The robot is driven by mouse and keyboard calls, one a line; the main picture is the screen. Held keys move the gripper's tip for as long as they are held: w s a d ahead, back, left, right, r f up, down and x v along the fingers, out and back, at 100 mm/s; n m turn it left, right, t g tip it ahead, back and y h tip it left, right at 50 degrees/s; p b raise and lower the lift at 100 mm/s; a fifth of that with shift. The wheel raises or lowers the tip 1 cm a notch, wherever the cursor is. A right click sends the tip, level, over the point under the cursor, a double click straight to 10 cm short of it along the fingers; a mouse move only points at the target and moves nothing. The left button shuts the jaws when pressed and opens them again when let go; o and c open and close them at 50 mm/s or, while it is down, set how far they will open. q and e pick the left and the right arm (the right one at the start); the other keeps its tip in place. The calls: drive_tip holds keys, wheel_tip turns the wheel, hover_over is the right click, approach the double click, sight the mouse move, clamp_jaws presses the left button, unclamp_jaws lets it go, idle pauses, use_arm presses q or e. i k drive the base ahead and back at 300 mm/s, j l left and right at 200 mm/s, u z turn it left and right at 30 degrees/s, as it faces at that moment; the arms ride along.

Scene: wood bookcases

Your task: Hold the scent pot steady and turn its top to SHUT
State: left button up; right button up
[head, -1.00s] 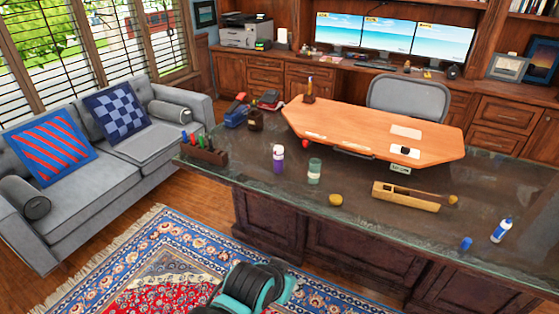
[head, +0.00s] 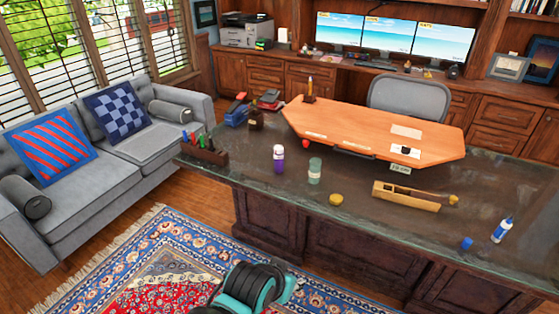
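A small grey-green jar (head: 314,171) stands upright on the dark desk, left of centre. It may be the scent pot, but its markings are too small to read, so I cannot tell which way its top is turned. A purple and white bottle (head: 278,159) stands just left of it. Neither gripper shows in the head view. Only a black and teal part of my own arm is in view at the bottom edge, well in front of the desk and touching nothing on it.
The dark desk (head: 250,190) also holds a pen tray (head: 205,152), a wooden box (head: 405,196), a yellow lump (head: 336,200), a blue cap (head: 466,242) and a glue bottle (head: 502,229). An orange wooden board (head: 370,130) lies behind. A grey sofa (head: 90,185) stands left.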

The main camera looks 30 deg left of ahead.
sight(278, 149)
drive_tip(key=j+z, duration=0.9)
drive_tip(key=j, duration=0.45)
drive_tip(key=k+j, duration=0.1)
drive_tip(key=j, duration=0.45)
drive_tip(key=k+j+z, duration=0.15)
drive_tip(key=j, duration=0.95)
drive_tip(key=k+j+z, duration=0.15)
drive_tip(key=j, duration=0.4)
drive_tip(key=i+j, duration=0.1)
drive_tip(key=j, duration=1.15)
drive_tip(key=i, duration=0.05)
